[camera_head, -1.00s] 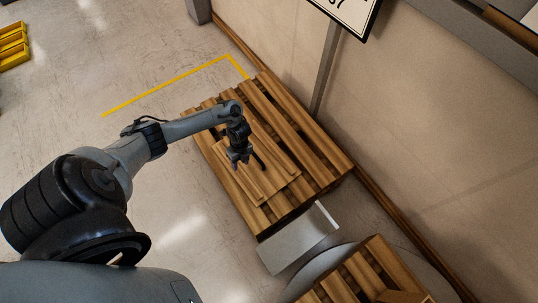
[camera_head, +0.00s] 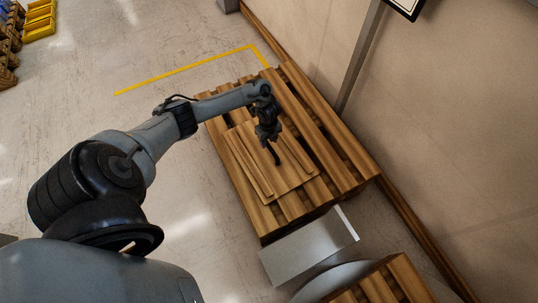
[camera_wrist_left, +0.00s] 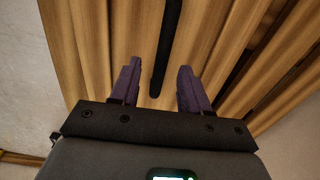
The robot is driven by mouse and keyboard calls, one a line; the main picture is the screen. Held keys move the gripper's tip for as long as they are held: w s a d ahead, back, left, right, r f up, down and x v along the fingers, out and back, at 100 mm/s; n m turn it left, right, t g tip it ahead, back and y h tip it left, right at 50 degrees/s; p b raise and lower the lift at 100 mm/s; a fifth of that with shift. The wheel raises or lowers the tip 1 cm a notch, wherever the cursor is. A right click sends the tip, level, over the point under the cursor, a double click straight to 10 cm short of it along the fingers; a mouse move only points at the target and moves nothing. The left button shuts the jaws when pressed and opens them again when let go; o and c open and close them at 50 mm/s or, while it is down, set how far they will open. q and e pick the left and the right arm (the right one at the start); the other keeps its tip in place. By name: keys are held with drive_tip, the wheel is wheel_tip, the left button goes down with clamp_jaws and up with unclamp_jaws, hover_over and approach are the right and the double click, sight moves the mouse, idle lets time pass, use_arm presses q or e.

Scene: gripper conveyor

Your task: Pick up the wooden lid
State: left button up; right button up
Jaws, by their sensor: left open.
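The wooden lid (camera_head: 246,158) is a flat light-brown panel with raised strips, lying on the slatted wooden pallet (camera_head: 338,160) in the head view. My left gripper (camera_head: 271,147) is over the lid, fingers pointing down, open and empty. The gap between its fingertips and the wood is hard to judge. In the left wrist view its two purple fingers (camera_wrist_left: 158,72) are apart, with wooden boards behind them. A dark bar (camera_wrist_left: 168,45) runs between them; I cannot tell whether it is a handle or a gap. My right gripper is not in view.
A grey metal block (camera_head: 308,248) stands at the pallet's near end, with more wooden slats (camera_head: 385,283) beyond it at the bottom right. The wall (camera_head: 450,120) is close along the right. The floor (camera_head: 130,45) at the left is open, with a yellow line.

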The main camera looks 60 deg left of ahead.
sight(269, 145)
use_arm(q)
drive_tip(key=shift+w+f+b, duration=0.15)
drive_tip(key=shift+f+b, duration=0.3)
drive_tip(key=shift+f, duration=0.3)
wheel_tip(269, 145, down, 4)
drive_tip(key=b, duration=0.3)
drive_tip(key=shift+f+b, duration=0.1)
drive_tip(key=shift+b, duration=0.25)
clamp_jaws()
drive_tip(key=shift+w, duration=0.1)
idle(0.5)
